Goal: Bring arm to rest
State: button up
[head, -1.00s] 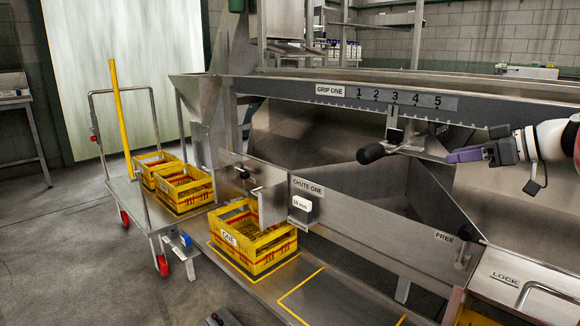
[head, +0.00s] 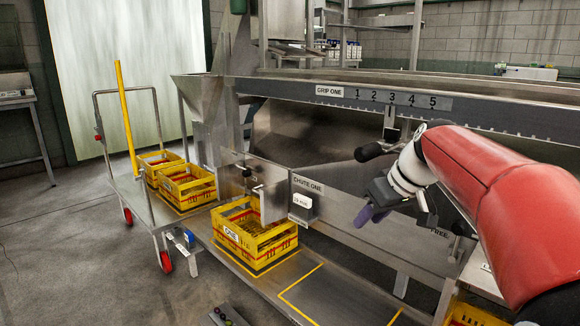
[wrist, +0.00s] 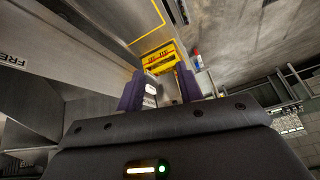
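My gripper (head: 364,216) is in the head view, in front of the machine's sloped steel panels, right of the CHUTE ONE plate, with its purple fingers pointing down. My red and white arm reaches in from the right and hides part of the machine. In the wrist view the two purple fingers of my gripper (wrist: 159,92) stand apart with nothing held between them. The black-knobbed grip handle (head: 368,152) hangs below the numbered scale (head: 397,98), just above and behind my wrist; I cannot tell the exact gap.
A yellow crate (head: 231,235) marked ONE stands on the steel shelf (head: 335,283) under the chute. A cart (head: 143,206) at left carries two yellow crates. A small tagged block (head: 301,201) sits on the chute front. Grey floor (head: 70,250) is open at left.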

jog(key=s+f+m+h, duration=0.1)
jog(key=s+f+m, duration=0.1)
jog(key=s, duration=0.6)
jog(key=s+a+f+m+h, duration=0.1)
jog(key=s+f, duration=0.4)
jog(key=s, duration=0.4)
jog(key=s+f+m+h+p, duration=0.1)
jog(key=s+f, duration=0.3)
jog(key=s, duration=0.4)
jog(key=shift+s+a+f+m+t+h, duration=0.2)
jog(key=shift+s+m+t+h, duration=0.25)
jog(key=shift+m, duration=0.35)
